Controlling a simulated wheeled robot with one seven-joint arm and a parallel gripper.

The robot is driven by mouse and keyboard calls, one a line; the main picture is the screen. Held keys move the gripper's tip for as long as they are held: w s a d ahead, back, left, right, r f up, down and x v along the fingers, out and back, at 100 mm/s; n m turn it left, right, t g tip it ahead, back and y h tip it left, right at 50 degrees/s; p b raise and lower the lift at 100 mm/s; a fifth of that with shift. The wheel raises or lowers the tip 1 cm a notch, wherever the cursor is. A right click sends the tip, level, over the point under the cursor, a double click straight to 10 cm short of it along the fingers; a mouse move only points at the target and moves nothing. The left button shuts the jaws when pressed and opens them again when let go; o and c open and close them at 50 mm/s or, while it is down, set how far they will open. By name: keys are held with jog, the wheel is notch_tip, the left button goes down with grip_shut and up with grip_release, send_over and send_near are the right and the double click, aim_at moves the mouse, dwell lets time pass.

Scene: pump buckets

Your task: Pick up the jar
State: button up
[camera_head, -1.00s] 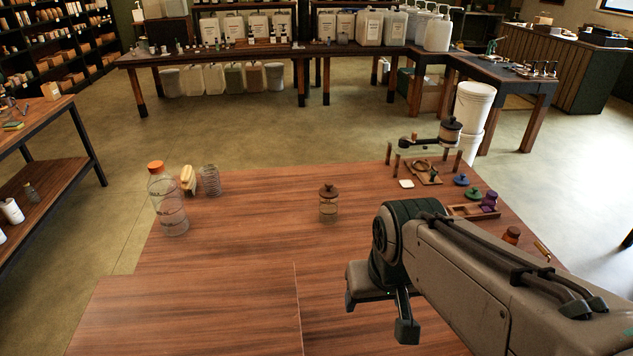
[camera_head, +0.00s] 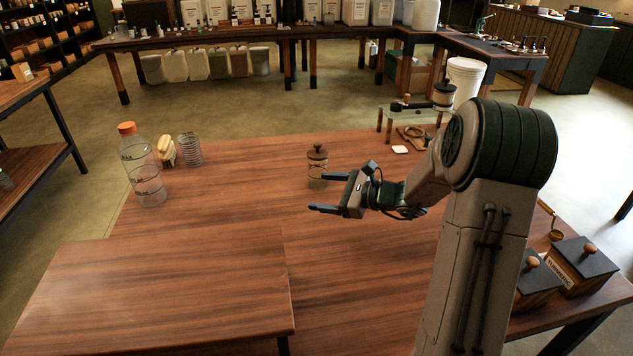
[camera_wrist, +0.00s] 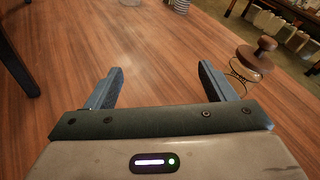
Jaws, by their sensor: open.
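The jar (camera_head: 317,164) is a small clear glass jar with a brown wooden knobbed lid. It stands upright on the wooden table (camera_head: 210,220), right of the table's middle line. My gripper (camera_head: 318,193) is open and empty, a little nearer to the camera than the jar and apart from it. Its fingers point left in the head view. In the wrist view the jar (camera_wrist: 246,70) is off to the right, outside the open fingers (camera_wrist: 165,90).
A clear bottle with an orange cap (camera_head: 143,165), a yellow object (camera_head: 165,151) and a wire coil (camera_head: 190,149) stand on the left. A stand with a dark arm (camera_head: 425,105) is behind right. Lidded boxes (camera_head: 582,263) are at front right. The table's middle is clear.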

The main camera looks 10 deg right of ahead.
aim_at(325, 170)
jog(key=w+d+f+m+t, duration=0.1)
jog(key=w+d+m, duration=0.1)
jog(key=d, duration=0.1)
jog(key=w+d+f+m+t+h+b, duration=0.1)
jog(key=w+d+f+m+t, duration=0.1)
jog(key=d, duration=0.1)
jog(key=w+d+f+m+t, duration=0.2)
jog(key=m, duration=0.1)
jog(key=shift+w+d+h+b, duration=0.15)
jog(key=shift+d+h+b, duration=0.15)
jog(key=shift+d+h, duration=0.1)
jog(key=shift+w+d+f+t, duration=0.1)
jog(key=shift+w+f+t, duration=0.05)
jog(key=shift+w+t, duration=0.25)
jog(key=x, duration=0.7)
jog(key=shift+w, duration=0.1)
jog(key=shift+r+x, duration=0.2)
jog(key=shift+x, duration=2.8)
jog(key=c, duration=1.2)
jog(key=shift+c, duration=0.3)
jog(key=shift+r, duration=0.15)
